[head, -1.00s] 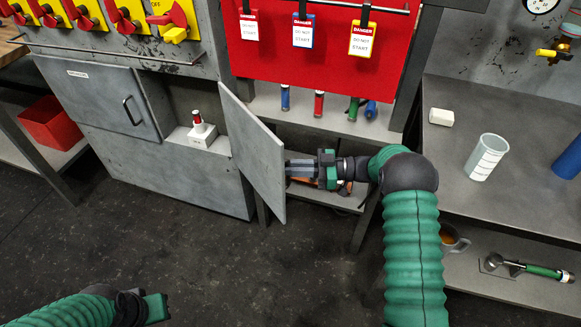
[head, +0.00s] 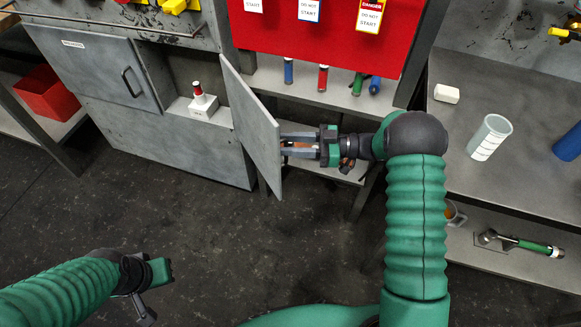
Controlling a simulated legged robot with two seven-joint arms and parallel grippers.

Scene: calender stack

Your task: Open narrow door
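The narrow grey door (head: 257,133) stands swung out from the cabinet, edge towards the front. The opening behind it shows a white block with a red-topped button (head: 201,102). My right gripper (head: 284,146) is on the right side of the door, fingers spread apart and pointing left at the door's face. Its fingertips are at or very near the panel; I cannot tell if they touch. My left gripper (head: 157,294) is low at the left, away from the door, and its fingers are only partly seen.
A wider closed door (head: 93,62) with a black handle is left of the opening. A red bin (head: 48,92) stands at far left. Right are a shelf with coloured cylinders (head: 323,77) and a bench with a measuring cup (head: 489,137). The floor in front is clear.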

